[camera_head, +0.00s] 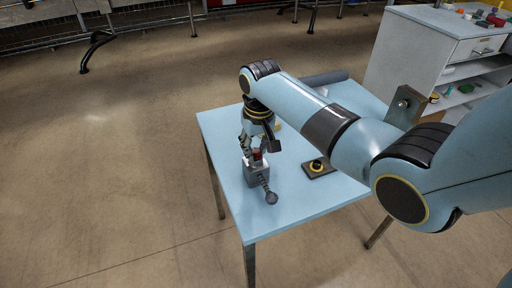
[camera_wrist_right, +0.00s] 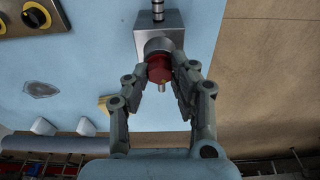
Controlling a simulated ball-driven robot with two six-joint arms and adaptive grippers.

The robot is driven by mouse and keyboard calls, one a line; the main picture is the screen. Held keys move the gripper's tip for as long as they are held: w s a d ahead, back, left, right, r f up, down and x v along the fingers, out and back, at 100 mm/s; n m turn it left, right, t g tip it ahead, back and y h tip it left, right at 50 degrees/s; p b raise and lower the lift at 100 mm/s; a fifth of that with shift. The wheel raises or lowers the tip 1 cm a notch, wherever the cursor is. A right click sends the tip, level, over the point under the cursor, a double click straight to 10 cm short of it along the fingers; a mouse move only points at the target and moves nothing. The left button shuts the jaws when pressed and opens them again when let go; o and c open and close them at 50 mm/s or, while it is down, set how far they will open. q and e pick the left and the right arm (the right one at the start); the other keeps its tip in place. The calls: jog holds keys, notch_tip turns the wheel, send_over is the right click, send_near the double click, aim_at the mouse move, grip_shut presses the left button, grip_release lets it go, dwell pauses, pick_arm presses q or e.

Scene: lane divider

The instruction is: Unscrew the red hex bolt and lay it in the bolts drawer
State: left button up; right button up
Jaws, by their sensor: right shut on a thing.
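The red hex bolt (camera_head: 257,154) sits at the top of a grey metal block on the table. The right wrist view shows the red bolt head (camera_wrist_right: 159,68) against the round collar of the block (camera_wrist_right: 157,20). My right gripper (camera_head: 254,147) reaches down over the block. Its two fingers (camera_wrist_right: 160,73) are closed around the bolt head, one on each side. Whether the bolt's thread is still in the block is hidden. A white cabinet at the upper right has a drawer front (camera_head: 484,48), which looks shut; no label is readable. My left gripper is not in view.
The light blue table (camera_head: 230,205) has free room around the block. A dark plate with a yellow-ringed black knob (camera_head: 318,166) lies right of the block. A grey cylinder (camera_head: 325,77) lies at the back edge. Small coloured items stand on the cabinet (camera_head: 415,50).

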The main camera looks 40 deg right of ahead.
jog(key=shift+f, duration=0.1)
jog(key=n, duration=0.6)
jog(key=shift+n+y, duration=0.4)
jog(key=n, duration=0.5)
jog(key=shift+s+y, duration=0.1)
jog(key=shift+y, duration=0.2)
jog(key=o, duration=0.6)
jog(key=shift+o, duration=0.2)
jog(key=shift+d, duration=0.1)
jog(key=m, duration=0.5)
jog(key=m+h, duration=0.1)
jog(key=m, duration=0.5)
jog(key=shift+m, duration=0.4)
